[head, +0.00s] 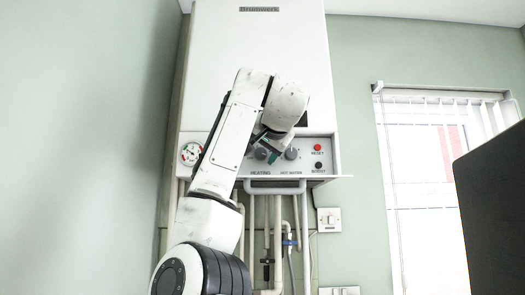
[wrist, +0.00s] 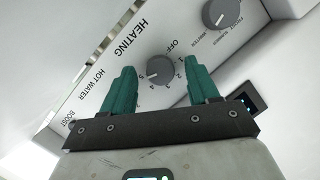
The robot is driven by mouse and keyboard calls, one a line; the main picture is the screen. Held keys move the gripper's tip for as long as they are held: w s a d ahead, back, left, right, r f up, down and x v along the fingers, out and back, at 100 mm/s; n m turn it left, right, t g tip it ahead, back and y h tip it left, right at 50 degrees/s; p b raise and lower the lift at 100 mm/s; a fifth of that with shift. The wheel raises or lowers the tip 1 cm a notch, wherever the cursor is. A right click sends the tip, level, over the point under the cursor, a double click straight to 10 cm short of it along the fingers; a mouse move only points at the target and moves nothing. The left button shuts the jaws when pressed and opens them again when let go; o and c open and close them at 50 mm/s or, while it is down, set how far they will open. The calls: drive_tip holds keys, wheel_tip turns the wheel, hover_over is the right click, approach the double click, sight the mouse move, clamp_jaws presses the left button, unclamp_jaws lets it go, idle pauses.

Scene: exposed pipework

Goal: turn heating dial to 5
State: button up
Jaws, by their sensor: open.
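The heating dial (wrist: 160,69) is a round grey knob on the white boiler panel, with HEATING, OFF and numbers printed around it. In the wrist view it shows between the two green fingertips of my gripper (wrist: 162,72), with a gap on each side. My gripper is open; I cannot tell how far the tips are from the panel. The dial's exact setting is too small to read. In the head view the heating dial (head: 261,154) shows beside my gripper (head: 272,149), partly crowded by the arm.
A second dial, for hot water (head: 291,153), sits just right of the heating dial. A red reset button (head: 317,147) and a black button (head: 318,165) are further right. A pressure gauge (head: 190,153) is at the left. Pipes (head: 278,235) run below the boiler (head: 240,45).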

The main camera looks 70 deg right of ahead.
drive_tip(key=b+v, duration=0.3)
drive_tip(key=v, duration=0.6)
drive_tip(key=shift+s+a, duration=0.15)
drive_tip(key=shift+s+a+r+b, duration=0.15)
drive_tip(key=shift+s+a+b, duration=0.25)
drive_tip(key=shift+a, duration=0.15)
drive_tip(key=shift+s, duration=0.1)
